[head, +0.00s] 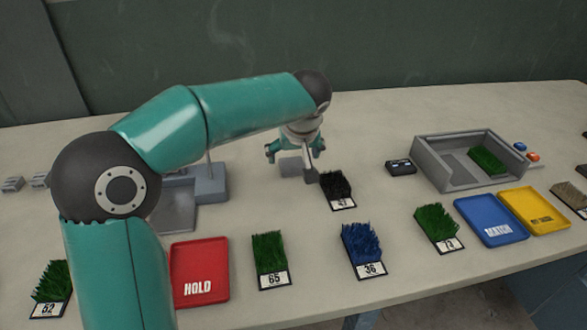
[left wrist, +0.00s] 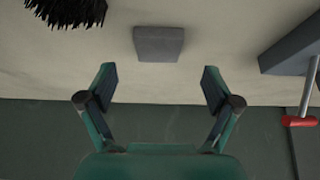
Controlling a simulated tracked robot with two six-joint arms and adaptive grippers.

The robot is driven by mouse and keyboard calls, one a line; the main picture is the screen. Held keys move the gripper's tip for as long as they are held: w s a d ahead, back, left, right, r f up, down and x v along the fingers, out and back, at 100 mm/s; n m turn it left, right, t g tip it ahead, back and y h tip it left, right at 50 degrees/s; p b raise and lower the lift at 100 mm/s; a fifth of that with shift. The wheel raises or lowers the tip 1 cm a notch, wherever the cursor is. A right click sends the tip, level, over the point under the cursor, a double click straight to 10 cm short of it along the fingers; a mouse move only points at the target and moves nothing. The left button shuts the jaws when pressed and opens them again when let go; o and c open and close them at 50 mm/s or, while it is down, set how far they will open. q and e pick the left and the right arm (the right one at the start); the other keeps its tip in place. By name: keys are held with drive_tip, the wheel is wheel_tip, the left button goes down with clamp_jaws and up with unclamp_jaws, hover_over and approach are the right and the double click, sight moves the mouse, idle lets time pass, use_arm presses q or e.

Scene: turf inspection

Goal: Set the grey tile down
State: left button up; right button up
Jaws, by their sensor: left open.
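The grey tile (left wrist: 158,43) is a small square block lying on the table. In the left wrist view it is beyond the fingertips, apart from both fingers. It also shows in the head view (head: 290,167), partly hidden under my left gripper. My left gripper (head: 295,153) points down over the tile with its fingers spread. In the left wrist view my left gripper (left wrist: 160,82) is open and empty. My right gripper is in neither view.
A black turf sample (head: 336,187) stands close to the right of the tile. A grey device (head: 206,183) is to its left. In front are a red HOLD tray (head: 200,272), several turf samples, and blue (head: 491,221) and yellow (head: 534,211) trays. An open grey box (head: 440,165) is at right.

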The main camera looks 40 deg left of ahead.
sight(292, 164)
use_arm(q)
drive_tip(key=x, duration=0.5)
drive_tip(key=shift+d+r, duration=0.1)
drive_tip(key=c, duration=1.4)
